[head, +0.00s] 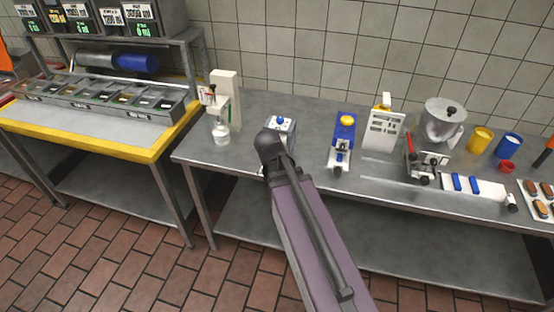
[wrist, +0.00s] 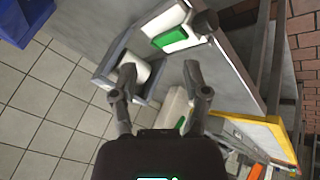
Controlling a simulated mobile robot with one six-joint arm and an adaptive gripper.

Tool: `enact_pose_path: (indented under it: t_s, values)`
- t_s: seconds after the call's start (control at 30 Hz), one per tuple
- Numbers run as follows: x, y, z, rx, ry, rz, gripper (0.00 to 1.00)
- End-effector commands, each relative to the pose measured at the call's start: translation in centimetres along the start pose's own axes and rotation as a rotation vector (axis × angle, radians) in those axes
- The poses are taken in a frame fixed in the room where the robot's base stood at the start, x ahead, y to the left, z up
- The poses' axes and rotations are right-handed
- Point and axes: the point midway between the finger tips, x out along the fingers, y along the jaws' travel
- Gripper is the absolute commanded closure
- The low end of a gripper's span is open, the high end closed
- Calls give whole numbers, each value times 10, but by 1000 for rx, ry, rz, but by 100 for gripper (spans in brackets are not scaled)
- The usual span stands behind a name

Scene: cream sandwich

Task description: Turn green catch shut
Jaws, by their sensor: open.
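My gripper (wrist: 160,72) is open in the wrist view, with its two fingers apart and nothing held between them. A green piece (wrist: 170,37) lies on a white block (wrist: 178,28) beyond the fingertips; it may be the green catch, and I cannot tell how it is turned. A pale rounded part (wrist: 139,74) in a grey housing is close to the left finger; I cannot tell if they touch. In the head view my arm covers the gripper and the front of a small machine with a blue knob (head: 281,120). No green catch shows clearly there.
A white dispenser (head: 226,92) stands left of my arm on the steel table (head: 262,103). A blue device with a yellow top (head: 343,137) stands to the right. Beyond it are a white box (head: 383,130) and a metal bowl (head: 440,122). A yellow-edged counter (head: 150,151) is at left.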

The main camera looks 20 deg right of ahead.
Motion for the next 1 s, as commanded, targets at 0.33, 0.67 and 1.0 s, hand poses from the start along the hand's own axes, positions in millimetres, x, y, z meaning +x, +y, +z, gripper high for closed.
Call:
enact_pose_path:
  t_s: [0.33, 0.67, 1.0]
  values:
    - [3, -2, -2, 15, 9, -11, 94]
    - [31, -30, -35, 262, 129, -185, 100]
    - [59, -58, -99, 764, 295, -520, 100]
